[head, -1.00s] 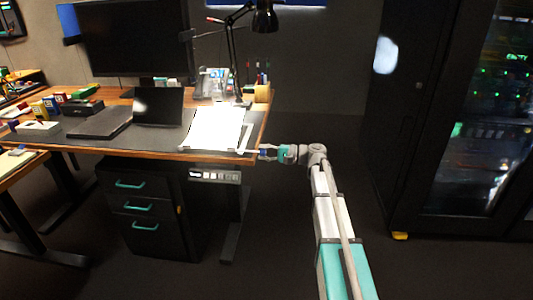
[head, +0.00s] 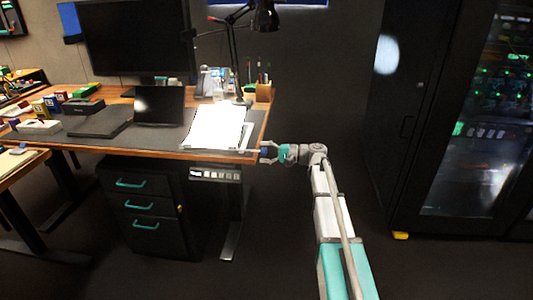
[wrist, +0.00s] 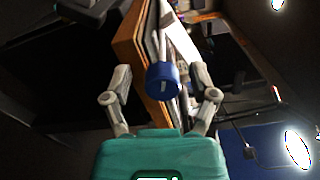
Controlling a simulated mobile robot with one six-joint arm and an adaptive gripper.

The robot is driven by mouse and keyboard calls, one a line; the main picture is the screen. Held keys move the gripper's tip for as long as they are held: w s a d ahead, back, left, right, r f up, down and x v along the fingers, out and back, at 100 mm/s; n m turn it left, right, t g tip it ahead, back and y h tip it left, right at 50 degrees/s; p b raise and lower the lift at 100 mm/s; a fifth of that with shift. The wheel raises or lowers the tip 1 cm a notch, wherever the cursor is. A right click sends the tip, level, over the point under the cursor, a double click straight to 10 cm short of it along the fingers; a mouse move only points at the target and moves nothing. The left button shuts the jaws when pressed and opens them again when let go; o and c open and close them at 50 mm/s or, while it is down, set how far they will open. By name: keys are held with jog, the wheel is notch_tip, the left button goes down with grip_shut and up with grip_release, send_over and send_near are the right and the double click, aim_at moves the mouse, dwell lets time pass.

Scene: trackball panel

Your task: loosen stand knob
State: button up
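The stand knob is a blue cylinder with a pale slot mark on its face (wrist: 162,82), seen in the wrist view near the desk's edge. My gripper (wrist: 160,73) is open. Its two grey fingers are spread to the left and right of the knob, with a visible gap on each side. In the head view my gripper (head: 266,153) is at the right front corner of the desk, beside the document stand (head: 217,151) that bears a white sheet (head: 216,128). The knob is small there and partly hidden by the fingers.
The wooden desk (head: 170,154) holds a monitor, a laptop, a lamp and a pen holder (head: 264,92). A control strip (head: 215,175) hangs under its front edge. A dark server cabinet (head: 405,130) stands at the right. The floor between is clear.

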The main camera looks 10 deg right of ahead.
jog(key=shift+d, duration=0.1)
jog(key=v, duration=1.2)
jog(key=shift+r+n, duration=0.1)
jog(key=shift+n, duration=0.2)
dwell(0.4)
jog(key=n, duration=0.6)
jog(key=d+n, duration=0.1)
jog(key=n, duration=1.2)
jog(key=shift+s+d+r, duration=0.1)
jog(key=shift+s+d, duration=0.1)
jog(key=shift+d, duration=0.05)
